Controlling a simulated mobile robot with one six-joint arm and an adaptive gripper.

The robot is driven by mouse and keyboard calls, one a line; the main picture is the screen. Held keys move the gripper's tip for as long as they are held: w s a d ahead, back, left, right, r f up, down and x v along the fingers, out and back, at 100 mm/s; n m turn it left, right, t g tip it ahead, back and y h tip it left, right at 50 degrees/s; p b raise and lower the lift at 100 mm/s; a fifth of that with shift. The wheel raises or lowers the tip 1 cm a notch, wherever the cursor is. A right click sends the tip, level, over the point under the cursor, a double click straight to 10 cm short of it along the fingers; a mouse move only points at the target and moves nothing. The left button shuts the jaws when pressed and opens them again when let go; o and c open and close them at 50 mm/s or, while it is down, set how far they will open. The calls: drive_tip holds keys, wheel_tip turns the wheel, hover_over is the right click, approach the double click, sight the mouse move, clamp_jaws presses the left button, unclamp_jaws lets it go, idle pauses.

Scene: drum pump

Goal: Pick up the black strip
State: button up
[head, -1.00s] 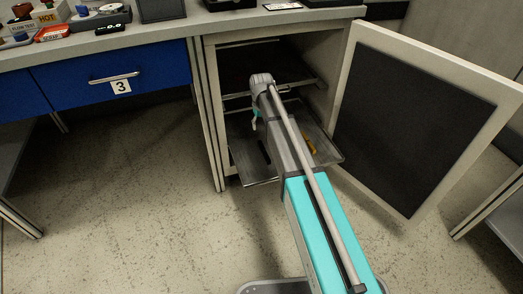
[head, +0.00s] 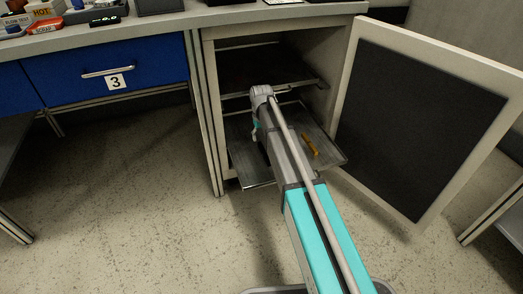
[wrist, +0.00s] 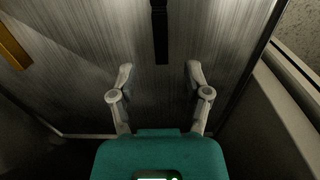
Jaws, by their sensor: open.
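The black strip (wrist: 160,32) lies on the grey metal pull-out shelf (wrist: 95,40) of the open cabinet. In the wrist view it runs from the top edge down to just beyond my gripper (wrist: 159,75). Its far end is cut off by the frame. My gripper is open and empty, with its two fingers on either side of the line of the strip. In the head view my arm reaches over the shelf (head: 325,150) and covers much of the gripper; the strip is mostly hidden or too dark to make out.
An orange-yellow piece (head: 310,146) lies on the same shelf, right of my arm. The cabinet door (head: 420,125) stands open at the right. An upper shelf (head: 260,75) hangs above. A blue drawer (head: 105,75) is at the left.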

sight(262, 147)
drive_tip(key=shift+f, duration=0.15)
drive_tip(key=shift+s+f+b, duration=0.15)
drive_tip(key=shift+f+b, duration=1.1)
drive_tip(key=shift+b, duration=0.1)
drive_tip(key=shift+s+f+b, duration=0.1)
drive_tip(key=shift+f+b, duration=1.1)
drive_tip(key=shift+b, duration=0.1)
clamp_jaws()
